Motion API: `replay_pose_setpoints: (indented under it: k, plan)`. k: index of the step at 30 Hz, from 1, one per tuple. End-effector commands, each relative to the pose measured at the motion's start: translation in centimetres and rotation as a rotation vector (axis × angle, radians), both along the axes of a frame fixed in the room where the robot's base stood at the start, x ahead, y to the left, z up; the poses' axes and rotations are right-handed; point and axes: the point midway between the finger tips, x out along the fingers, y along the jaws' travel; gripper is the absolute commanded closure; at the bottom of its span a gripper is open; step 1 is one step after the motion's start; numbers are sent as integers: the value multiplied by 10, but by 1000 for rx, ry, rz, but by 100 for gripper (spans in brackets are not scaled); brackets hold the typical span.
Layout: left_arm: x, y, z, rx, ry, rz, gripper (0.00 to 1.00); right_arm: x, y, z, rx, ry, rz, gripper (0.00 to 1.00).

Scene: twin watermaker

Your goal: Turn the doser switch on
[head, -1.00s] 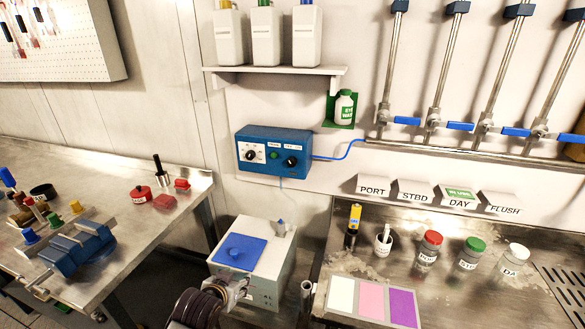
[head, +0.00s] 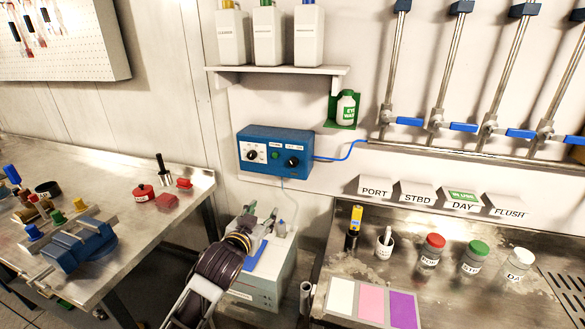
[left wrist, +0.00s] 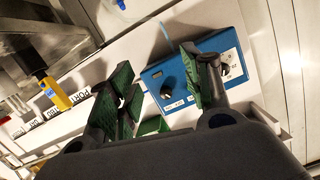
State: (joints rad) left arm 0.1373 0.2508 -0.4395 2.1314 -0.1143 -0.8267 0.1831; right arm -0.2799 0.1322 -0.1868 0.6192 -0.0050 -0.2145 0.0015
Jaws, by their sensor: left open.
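The blue doser box (head: 262,168) is on the white wall below the shelf. Its face has a left black knob on a white dial (head: 252,155), a small green round part (head: 275,155) and a right black knob (head: 292,162) under a small label. Its lettering is too small to read. My left gripper (head: 262,212) is open and empty, below the box and in front of the grey cabinet, apart from the box. In the left wrist view, its green-padded fingers (left wrist: 160,72) are spread; one finger covers part of the box (left wrist: 157,78). My right gripper is not in view.
A blue cable (head: 340,157) leaves the box's right side. Workbenches stand left (head: 130,232) and right (head: 400,225). The wall directly around the box is mostly clear.

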Motion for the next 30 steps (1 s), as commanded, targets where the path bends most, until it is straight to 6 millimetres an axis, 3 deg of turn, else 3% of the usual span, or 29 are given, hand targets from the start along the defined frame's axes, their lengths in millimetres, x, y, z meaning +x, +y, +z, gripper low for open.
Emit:
replay_pose_setpoints:
  k: [4,10,30]
  plan:
    - [11,-17,42,-4,-113,-41,51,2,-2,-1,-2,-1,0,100]
    - [15,-31,73,-8,-200,-76,51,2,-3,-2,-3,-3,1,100]
    - [21,-35,80,-9,-215,-83,51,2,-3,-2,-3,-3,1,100]
